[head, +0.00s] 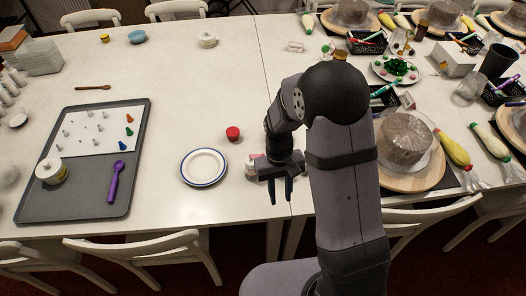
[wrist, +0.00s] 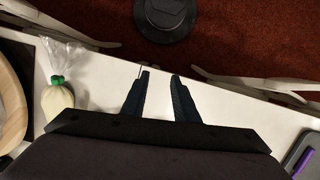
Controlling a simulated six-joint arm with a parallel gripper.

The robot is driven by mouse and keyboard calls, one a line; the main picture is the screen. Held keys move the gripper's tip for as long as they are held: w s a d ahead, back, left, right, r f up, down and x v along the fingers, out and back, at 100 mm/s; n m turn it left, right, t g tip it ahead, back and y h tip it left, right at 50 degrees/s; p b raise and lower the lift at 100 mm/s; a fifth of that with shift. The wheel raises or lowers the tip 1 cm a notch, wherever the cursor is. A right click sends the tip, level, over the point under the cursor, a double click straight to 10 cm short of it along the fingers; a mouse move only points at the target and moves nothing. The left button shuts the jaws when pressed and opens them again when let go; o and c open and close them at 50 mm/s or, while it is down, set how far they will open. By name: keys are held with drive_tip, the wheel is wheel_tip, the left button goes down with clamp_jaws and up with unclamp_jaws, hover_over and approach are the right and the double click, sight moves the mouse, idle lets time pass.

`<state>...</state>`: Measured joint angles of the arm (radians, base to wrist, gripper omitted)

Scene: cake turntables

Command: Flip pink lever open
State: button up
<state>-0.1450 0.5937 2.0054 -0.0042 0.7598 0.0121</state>
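My gripper (head: 281,194) is near the table's front edge, pointing down, to the right of the white plate. In the wrist view my gripper (wrist: 161,80) shows two dark fingers apart with nothing between them. A small white item with a pinkish top (head: 252,165) stands just left of my wrist and is partly hidden by it. I cannot tell whether that pink part is a lever. No pink lever shows clearly in either view.
A blue-rimmed white plate (head: 204,167) and a red lid (head: 233,133) lie to the left. A grey tray (head: 70,205) holds a purple tool (head: 116,181) and a jar (head: 51,171). Chairs (head: 155,257) line the front edge.

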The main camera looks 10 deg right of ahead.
drive_tip(key=w+a+f, duration=0.1)
drive_tip(key=w+a, duration=0.1)
drive_tip(key=w, duration=0.6)
drive_tip(key=m+t, duration=0.2)
drive_tip(key=t, duration=0.1)
approach(257, 155)
drive_tip(key=shift+d+f, duration=0.2)
drive_tip(key=shift+d, duration=0.35)
drive_tip(key=shift+d+f, duration=0.2)
drive_tip(key=shift+d, duration=0.35)
drive_tip(key=r+m, duration=0.1)
drive_tip(key=m, duration=0.1)
drive_tip(key=shift+r+m+g, duration=0.3)
drive_tip(key=shift+r, duration=0.1)
drive_tip(key=shift+f, duration=0.1)
drive_tip(key=shift+d+f+p, duration=0.1)
drive_tip(key=shift+f+p, duration=1.2)
drive_tip(key=shift+f, duration=2.3)
